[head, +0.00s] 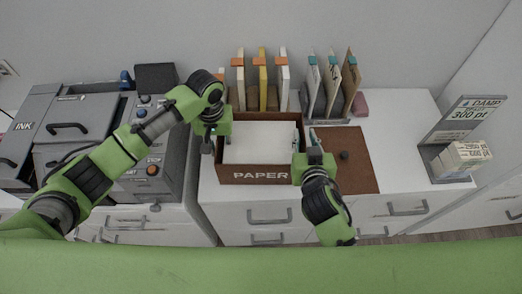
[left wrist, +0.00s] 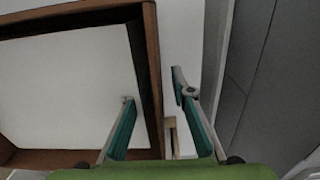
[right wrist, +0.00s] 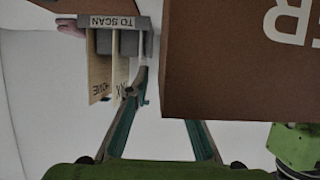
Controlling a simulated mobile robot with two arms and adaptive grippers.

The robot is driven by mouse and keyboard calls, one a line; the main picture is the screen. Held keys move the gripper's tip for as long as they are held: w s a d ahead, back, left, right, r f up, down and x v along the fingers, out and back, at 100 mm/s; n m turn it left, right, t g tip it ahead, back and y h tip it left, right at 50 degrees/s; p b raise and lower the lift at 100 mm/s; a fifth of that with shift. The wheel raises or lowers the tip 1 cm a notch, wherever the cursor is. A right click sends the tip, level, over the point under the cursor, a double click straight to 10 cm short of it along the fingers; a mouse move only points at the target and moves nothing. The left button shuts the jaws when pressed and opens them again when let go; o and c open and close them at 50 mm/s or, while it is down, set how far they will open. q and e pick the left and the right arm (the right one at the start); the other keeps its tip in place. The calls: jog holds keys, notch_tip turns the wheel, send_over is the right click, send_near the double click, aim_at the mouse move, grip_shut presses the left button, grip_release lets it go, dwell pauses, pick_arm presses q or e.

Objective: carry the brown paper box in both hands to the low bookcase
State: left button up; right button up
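The brown paper box (head: 256,174), open-topped with white paper inside and PAPER on its front, sits on the white desktop (head: 400,140). My left gripper (head: 218,138) is at its left side. In the left wrist view, its open fingers stand on either side of the box wall (left wrist: 150,75), with gaps. My right gripper (head: 311,140) is at the right side near the front corner. In the right wrist view its fingers are spread; one tip is outside the box (right wrist: 230,85), the other is hidden behind it. I cannot identify the low bookcase.
A grey INK machine (head: 160,175) stands left of the box. Upright folders (head: 262,80) and a TO SCAN rack (head: 330,85) stand behind. A brown mat (head: 355,170) lies at right. A grey stand (head: 445,150) with paper stacks is farther right, with clear desktop between.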

pick_arm(q)
grip_shut()
pick_arm(e)
grip_shut()
pick_arm(q)
jog(key=shift+w+r, duration=0.15)
jog(key=shift+w, duration=0.05)
pick_arm(e)
jog(key=shift+w+r, duration=0.25)
jog(key=shift+r, duration=0.05)
pick_arm(q)
jog(key=shift+r, duration=0.1)
pick_arm(e)
jog(key=shift+r, duration=0.1)
